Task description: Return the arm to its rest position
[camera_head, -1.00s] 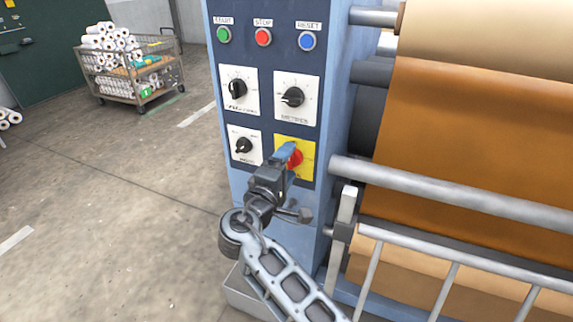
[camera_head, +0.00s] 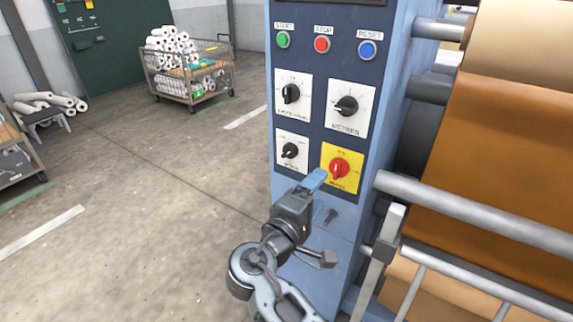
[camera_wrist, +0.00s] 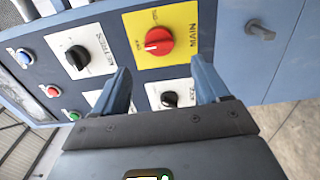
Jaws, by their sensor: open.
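My gripper (camera_head: 314,181) is in front of the blue control panel (camera_head: 330,130), just below and left of the red main switch (camera_head: 339,168) on its yellow plate. In the wrist view my gripper (camera_wrist: 162,82) shows two blue fingers spread apart with nothing between them. The red main switch (camera_wrist: 158,41) stands beyond the fingertips in that view, apart from them. My arm reaches up from the bottom of the head view.
The press rollers with brown sheet (camera_head: 520,130) and grey bars (camera_head: 470,215) stand close on the right. A wire cart (camera_head: 190,75) of white rolls stands at the back left. The floor (camera_head: 140,200) left of the panel is clear.

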